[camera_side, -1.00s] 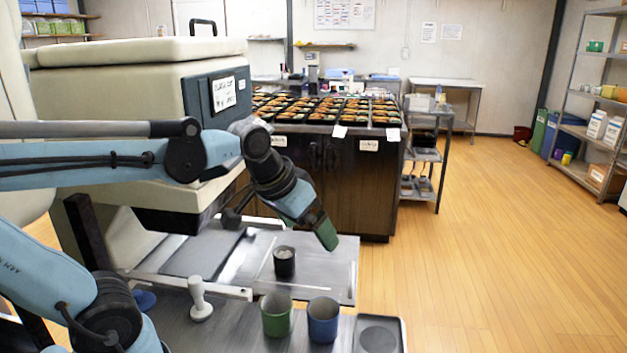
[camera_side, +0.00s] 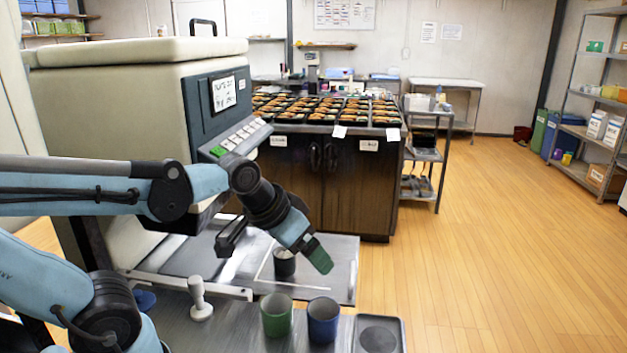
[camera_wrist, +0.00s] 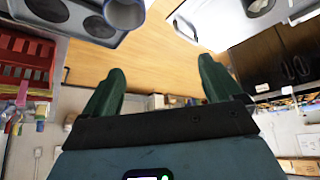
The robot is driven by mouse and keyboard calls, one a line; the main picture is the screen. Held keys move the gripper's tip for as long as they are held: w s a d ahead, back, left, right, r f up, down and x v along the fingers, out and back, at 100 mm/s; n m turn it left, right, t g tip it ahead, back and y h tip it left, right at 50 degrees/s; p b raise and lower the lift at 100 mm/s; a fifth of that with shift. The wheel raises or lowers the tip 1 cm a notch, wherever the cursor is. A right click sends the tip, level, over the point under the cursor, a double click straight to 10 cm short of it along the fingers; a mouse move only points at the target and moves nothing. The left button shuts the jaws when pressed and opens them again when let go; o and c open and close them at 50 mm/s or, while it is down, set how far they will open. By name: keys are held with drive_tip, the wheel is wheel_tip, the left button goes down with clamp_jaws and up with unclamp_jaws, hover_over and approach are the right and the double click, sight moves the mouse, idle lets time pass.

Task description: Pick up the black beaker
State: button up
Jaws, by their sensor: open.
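The black beaker (camera_side: 285,267) stands upright on the metal shelf (camera_side: 338,262) in front of the large cream machine. In the side view my gripper's wrist covers its upper part. My gripper (camera_side: 320,262) has green fingers and hangs tilted down, just right of the beaker in the picture and apart from it.
A green beaker (camera_side: 277,318) and a blue beaker (camera_side: 323,322) stand on the front counter. The blue beaker also shows in the wrist view (camera_wrist: 124,14). A white knobbed handle (camera_side: 200,300) stands left of them. A dark tray with round recesses (camera_side: 402,335) lies to the right.

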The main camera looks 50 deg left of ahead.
drive_tip(key=w+a+n+g, duration=0.2)
drive_tip(key=w+a, duration=0.2)
drive_tip(key=a, duration=0.1)
drive_tip(key=n+g, duration=0.4)
drive_tip(key=n, duration=0.2)
approach(285, 261)
drive_tip(key=w+a, duration=0.2)
drive_tip(key=a, duration=0.1)
wheel_tip(285, 261, down, 11)
drive_tip(key=shift+s+f, duration=0.15)
drive_tip(key=shift+f, duration=0.05)
drive_tip(key=c, duration=1.1)
drive_tip(key=shift+r, duration=0.1)
